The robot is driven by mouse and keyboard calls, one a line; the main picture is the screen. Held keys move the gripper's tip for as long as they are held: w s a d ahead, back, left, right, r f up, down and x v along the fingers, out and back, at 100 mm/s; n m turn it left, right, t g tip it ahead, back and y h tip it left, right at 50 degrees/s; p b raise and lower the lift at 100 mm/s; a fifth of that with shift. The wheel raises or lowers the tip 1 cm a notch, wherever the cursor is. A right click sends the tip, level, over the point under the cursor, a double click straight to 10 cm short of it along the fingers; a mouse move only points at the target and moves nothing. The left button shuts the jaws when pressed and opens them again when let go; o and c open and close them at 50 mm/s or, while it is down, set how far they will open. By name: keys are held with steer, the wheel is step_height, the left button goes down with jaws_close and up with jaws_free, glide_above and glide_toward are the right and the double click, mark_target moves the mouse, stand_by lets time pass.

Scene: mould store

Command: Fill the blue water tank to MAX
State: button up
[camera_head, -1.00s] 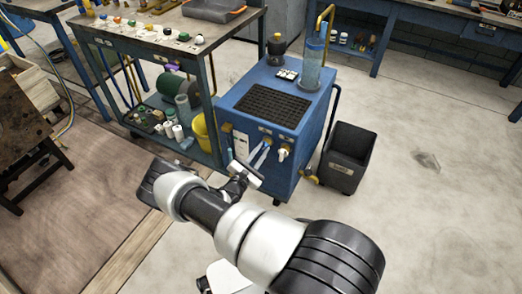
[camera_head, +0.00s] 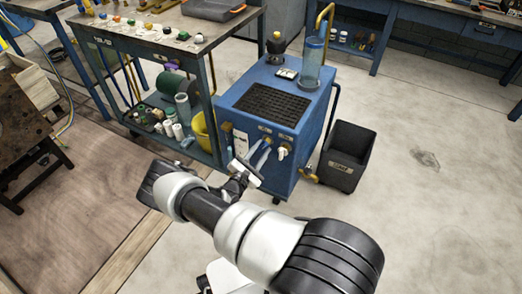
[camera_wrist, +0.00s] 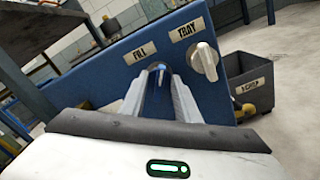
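The blue water tank (camera_head: 306,128) is a box-shaped unit with a black grate on top and a clear upright cylinder (camera_head: 312,65) at its back right corner. I cannot read a water level or MAX mark. Its front has a FILL label (camera_wrist: 139,53) and a TRAY label (camera_wrist: 187,30), with a pale TRAY handle (camera_wrist: 205,62) below the latter. My gripper (camera_head: 263,153) is at the front, under the FILL label. In the wrist view its fingers (camera_wrist: 160,82) are close together around the small blue FILL valve handle (camera_wrist: 158,67), mostly hidden between them.
A dark bin (camera_head: 346,158) stands on the floor right of the tank. A workbench trolley (camera_head: 185,48) with bottles and a yellow bucket (camera_head: 203,138) is close on the left. The floor at the right is clear.

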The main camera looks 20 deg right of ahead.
steer(key=p+v, duration=0.2)
steer(key=v, duration=1.5)
steer(key=shift+p, duration=0.3)
steer(key=shift+s+a, duration=0.15)
steer(key=shift+a, duration=0.05)
stand_by(4.5)
